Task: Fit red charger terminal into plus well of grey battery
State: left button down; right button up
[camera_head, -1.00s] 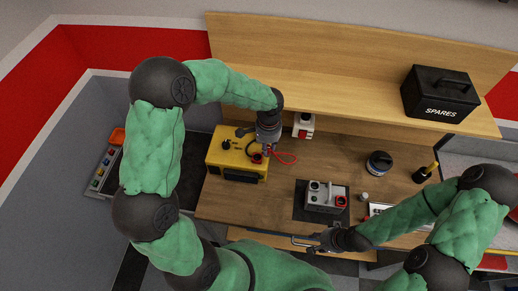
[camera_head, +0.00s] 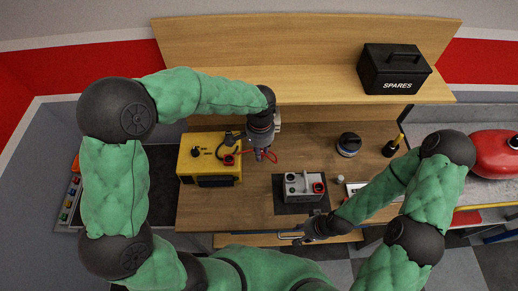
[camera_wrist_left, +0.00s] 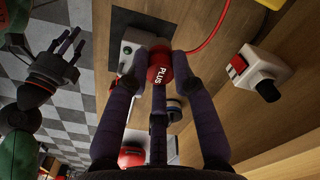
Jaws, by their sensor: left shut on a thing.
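The red charger terminal (camera_wrist_left: 157,72), marked PLUS, is held between the fingers of my left gripper (camera_wrist_left: 160,80). In the head view my left gripper (camera_head: 262,155) is above the bench, between the yellow charger (camera_head: 198,165) and the grey battery (camera_head: 295,191). The terminal is mostly hidden there. The battery has a red-ringed plus well (camera_head: 318,187) at its right end. In the left wrist view the battery (camera_wrist_left: 127,58) is partly hidden behind the terminal, and contact cannot be told. My right gripper (camera_head: 303,238) is open and empty near the bench's front edge; it also shows in the wrist view (camera_wrist_left: 66,48).
The battery stands on a black mat (camera_head: 283,207). A red cable (camera_wrist_left: 213,30) runs from the terminal. A white box with a red switch (camera_wrist_left: 255,75) is at the back. A black-lidded jar (camera_head: 349,144) and a cup (camera_head: 390,149) stand right. A SPARES box (camera_head: 392,70) is on the shelf.

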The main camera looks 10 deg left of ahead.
pick_arm(q)
jog(key=d+m+p, duration=0.2)
jog(key=d+m, duration=0.3)
jog(key=d, duration=0.9)
jog(key=shift+w, duration=0.35)
jog(key=d+m+p, duration=0.2)
jog(key=d+m, duration=0.2)
jog(key=d, duration=0.5)
jog(key=shift+w+d, duration=0.15)
jog(key=shift+w, duration=0.1)
jog(key=shift+f, duration=0.1)
notch_tip(320, 180, down, 8)
jog(key=b, duration=0.5)
dwell(0.4)
